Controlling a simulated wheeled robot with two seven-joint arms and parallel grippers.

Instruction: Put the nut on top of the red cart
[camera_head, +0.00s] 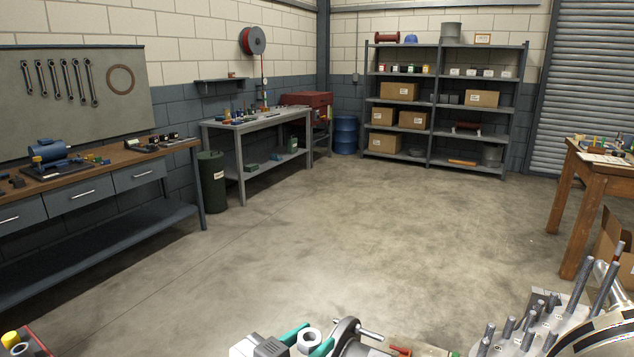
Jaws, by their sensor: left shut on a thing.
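A grey metal nut (312,334) shows at the bottom middle of the head view. My left gripper (308,340) is shut on it, with teal fingers on either side. The nut is close to a grey round part with a handle. A red-edged surface (38,341) shows at the bottom left corner, cut off by the frame. A red cabinet (308,99) stands far off by the back wall. I cannot tell which of these two is the red cart. My right gripper is not in view.
A split casing with upright studs (527,322) fills the bottom right. A workbench (125,160) stands on the left, a grey table (255,125) behind it, shelves (433,135) at the back and a wooden table (592,180) on the right. The middle floor is clear.

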